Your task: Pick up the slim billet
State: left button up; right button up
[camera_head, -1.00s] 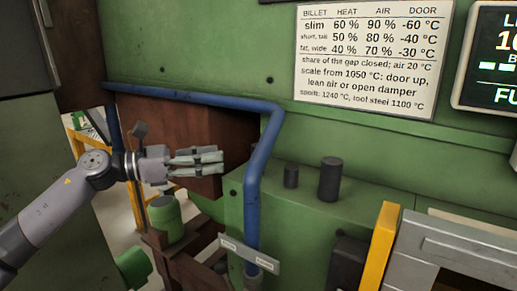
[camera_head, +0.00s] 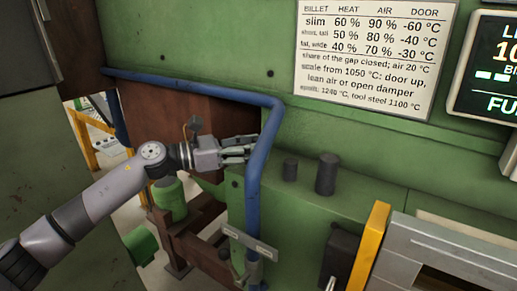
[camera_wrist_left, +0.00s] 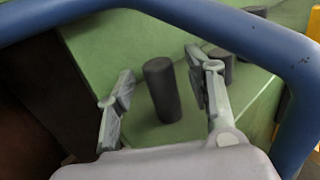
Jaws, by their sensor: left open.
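Two dark upright cylinders stand on the green ledge (camera_head: 385,200) right of the blue pipe. In the left wrist view a dark cylinder (camera_wrist_left: 162,90) shows between the spread fingers (camera_wrist_left: 160,85), apart from both. Another cylinder (camera_wrist_left: 227,66) is partly hidden by the right finger. My right gripper is out of view.
The blue pipe (camera_head: 254,185) bends down close to my left gripper and arches across the wrist view (camera_wrist_left: 265,40). A brown block (camera_head: 160,115) is behind the arm. A yellow post (camera_head: 368,245) and black box (camera_head: 342,255) stand at the front right.

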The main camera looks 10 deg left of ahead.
pick_arm(q)
jog(key=shift+c, duration=0.2)
grip_shut()
dwell(0.3)
jog(key=shift+r, duration=0.1)
